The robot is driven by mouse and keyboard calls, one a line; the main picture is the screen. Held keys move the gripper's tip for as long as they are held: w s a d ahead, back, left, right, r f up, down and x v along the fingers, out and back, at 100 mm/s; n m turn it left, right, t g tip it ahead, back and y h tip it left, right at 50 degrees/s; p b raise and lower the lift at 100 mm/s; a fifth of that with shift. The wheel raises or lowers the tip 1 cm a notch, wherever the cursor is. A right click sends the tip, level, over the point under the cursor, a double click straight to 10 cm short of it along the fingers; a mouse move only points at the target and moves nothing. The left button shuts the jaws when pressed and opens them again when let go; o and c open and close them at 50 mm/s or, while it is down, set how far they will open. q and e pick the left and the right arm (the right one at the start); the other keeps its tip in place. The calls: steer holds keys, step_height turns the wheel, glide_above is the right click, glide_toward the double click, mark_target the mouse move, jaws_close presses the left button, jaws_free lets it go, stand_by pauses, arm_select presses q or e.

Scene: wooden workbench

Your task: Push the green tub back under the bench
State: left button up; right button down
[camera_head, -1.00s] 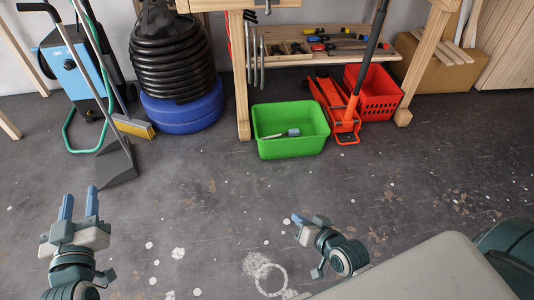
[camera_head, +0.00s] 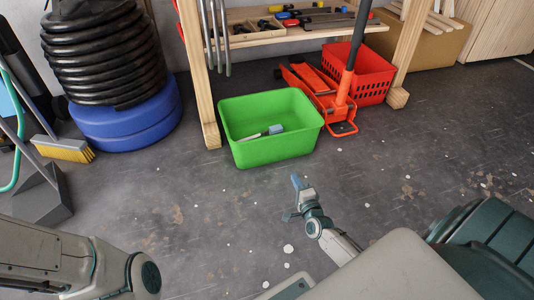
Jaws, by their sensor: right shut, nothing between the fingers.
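The green tub (camera_head: 277,152) stands upright on the floor in front of the wooden bench (camera_head: 202,80), just right of its left leg. A small brush or tool (camera_head: 274,129) with a blue-grey part lies inside the tub. My right gripper (camera_head: 296,181) is below the tub's front wall in the picture, apart from it, with its blue fingers shut and empty. My left arm shows only as links at the lower left; its gripper is out of view.
An orange-red floor jack (camera_head: 327,95) stands close to the tub's right side, with a red crate (camera_head: 365,78) behind it. A low shelf (camera_head: 285,38) with tools spans behind. Blue discs with black hose (camera_head: 130,122) stand left. The floor in front is clear.

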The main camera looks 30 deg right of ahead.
mark_target(280, 148)
steer(key=shift+w+d+f, duration=0.25)
steer(key=shift+w+f, duration=0.1)
steer(key=b+x, duration=0.6)
steer(key=x, duration=0.6)
steer(key=shift+w+d, duration=0.15)
steer(key=shift+w, duration=0.2)
steer(key=shift+w+d+r+b, duration=0.15)
steer(key=shift+w+b, duration=0.15)
steer(key=shift+w, duration=0.15)
